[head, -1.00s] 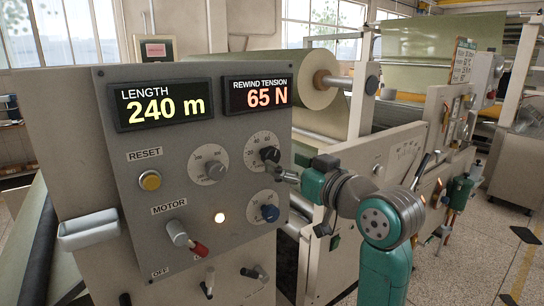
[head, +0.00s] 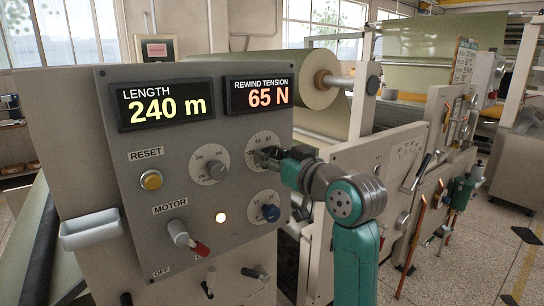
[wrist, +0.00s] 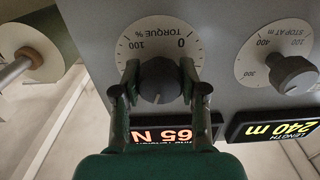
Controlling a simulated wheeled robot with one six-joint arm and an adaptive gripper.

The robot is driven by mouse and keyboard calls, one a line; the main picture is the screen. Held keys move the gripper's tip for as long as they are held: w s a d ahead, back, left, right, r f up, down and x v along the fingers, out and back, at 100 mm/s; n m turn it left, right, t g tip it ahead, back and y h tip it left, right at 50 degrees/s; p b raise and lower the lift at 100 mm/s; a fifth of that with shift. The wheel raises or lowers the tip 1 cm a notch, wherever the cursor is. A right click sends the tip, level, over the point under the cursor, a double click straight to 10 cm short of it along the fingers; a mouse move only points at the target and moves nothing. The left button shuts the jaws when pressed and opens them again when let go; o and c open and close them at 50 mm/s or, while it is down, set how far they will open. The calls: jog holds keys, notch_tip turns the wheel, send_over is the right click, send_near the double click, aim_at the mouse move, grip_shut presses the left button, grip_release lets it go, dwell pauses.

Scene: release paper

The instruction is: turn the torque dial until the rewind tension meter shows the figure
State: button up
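The torque dial (wrist: 160,84) is a dark round knob on a white scale marked TORQUE %, seen upside down in the wrist view. In the head view its scale (head: 259,140) shows above my gripper (head: 270,158), which covers much of the knob. In the wrist view my gripper (wrist: 160,76) has one fingertip on each side of the knob, and both appear to touch its sides. The rewind tension meter (head: 259,95) reads 65 N in orange figures; it also shows upside down, partly hidden behind my gripper, in the wrist view (wrist: 165,134).
The paper roll (head: 318,80) is behind the panel.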

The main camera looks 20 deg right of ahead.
jog(key=shift+m, duration=1.2)
jog(key=shift+c, duration=0.3)
jog(key=o, duration=1.1)
jog(key=shift+o, duration=0.2)
jog(key=v, duration=1.2)
